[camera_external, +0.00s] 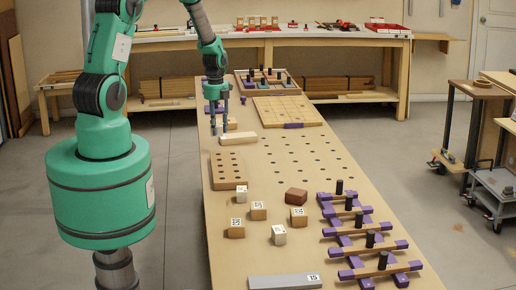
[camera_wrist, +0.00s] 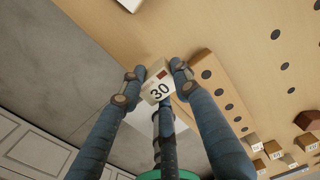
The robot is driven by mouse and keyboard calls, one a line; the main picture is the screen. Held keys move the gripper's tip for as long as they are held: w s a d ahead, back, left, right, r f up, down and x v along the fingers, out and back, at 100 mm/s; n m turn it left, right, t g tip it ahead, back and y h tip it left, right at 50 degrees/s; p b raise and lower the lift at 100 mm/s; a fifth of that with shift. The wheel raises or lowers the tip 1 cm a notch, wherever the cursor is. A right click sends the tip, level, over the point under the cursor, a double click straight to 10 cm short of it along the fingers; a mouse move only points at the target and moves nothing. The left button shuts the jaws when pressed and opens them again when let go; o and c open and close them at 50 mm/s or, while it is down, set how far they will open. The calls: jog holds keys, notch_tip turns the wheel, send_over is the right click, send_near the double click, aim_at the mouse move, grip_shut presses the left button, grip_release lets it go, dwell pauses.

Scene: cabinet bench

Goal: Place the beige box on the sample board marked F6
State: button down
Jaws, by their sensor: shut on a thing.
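In the wrist view my gripper (camera_wrist: 157,76) is shut on a small beige box (camera_wrist: 159,88) with a black "30" and a dark red patch. The fingertips press on its two sides, and it hangs over the bench's left edge region. I cannot read F6 on any board.
A long pale block (camera_external: 238,144) and a holed wooden block (camera_external: 229,164) lie near my gripper. Several numbered cubes, a brown block (camera_external: 296,196) and a purple-ended rack (camera_external: 366,246) with black pegs are nearer. A peg tray (camera_external: 267,87) stands behind. The bench's middle, with holes, is clear.

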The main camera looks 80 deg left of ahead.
jog(key=shift+w+a, duration=0.1)
send_over(239, 135)
jog(key=shift+s+d+f, duration=0.3)
jog(key=shift+d+f, duration=0.15)
jog(key=shift+f, duration=0.2)
dwell(0.4)
jog(key=shift+w+a, duration=0.2)
jog(key=shift+a, duration=0.05)
jog(key=shift+w+a+f, duration=0.1)
jog(key=shift+f, duration=1.75)
jog(key=c, duration=1.7)
grip_release()
jog(key=shift+f, duration=0.15)
jog(key=o, duration=0.4)
